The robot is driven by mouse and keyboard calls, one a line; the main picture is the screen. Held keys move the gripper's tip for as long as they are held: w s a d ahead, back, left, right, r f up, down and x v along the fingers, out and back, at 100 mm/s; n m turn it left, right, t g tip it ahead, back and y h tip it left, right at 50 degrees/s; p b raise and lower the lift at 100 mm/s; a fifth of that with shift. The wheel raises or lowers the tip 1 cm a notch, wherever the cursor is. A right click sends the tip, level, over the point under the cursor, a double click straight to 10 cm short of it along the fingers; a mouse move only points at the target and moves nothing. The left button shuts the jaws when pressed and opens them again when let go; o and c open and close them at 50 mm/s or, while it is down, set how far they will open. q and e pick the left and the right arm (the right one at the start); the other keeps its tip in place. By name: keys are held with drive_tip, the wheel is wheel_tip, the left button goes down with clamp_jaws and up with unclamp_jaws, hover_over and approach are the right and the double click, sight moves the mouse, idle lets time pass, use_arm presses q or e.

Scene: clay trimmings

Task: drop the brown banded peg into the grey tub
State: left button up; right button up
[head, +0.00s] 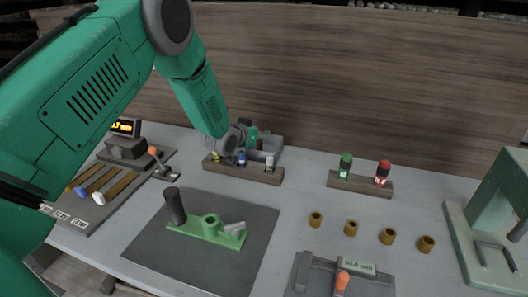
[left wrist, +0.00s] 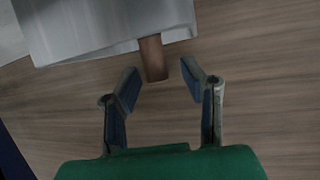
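The grey tub (head: 277,146) stands behind the dark wooden rack at the back of the table. Its pale wall (left wrist: 95,22) fills the upper left of the left wrist view. My left gripper (head: 259,144) is at the tub, partly hidden by its own wrist in the head view. In the left wrist view its two fingers (left wrist: 160,80) are apart. A brown peg (left wrist: 153,59) shows between and just beyond the fingertips, with a gap on each side, against the tub's edge. I cannot make out its band or whether it is inside the tub. My right gripper is not in view.
The dark wooden rack (head: 243,174) holds small coloured pieces in front of the tub. Another rack (head: 358,185) holds a green and a red piece. A dark mat (head: 190,257) with a green fixture lies in front. Several brown rings stand at right.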

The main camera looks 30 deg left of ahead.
use_arm(q)
drive_tip(key=v, duration=1.2)
drive_tip(key=shift+a+f, duration=0.1)
drive_tip(key=shift+a, duration=0.05)
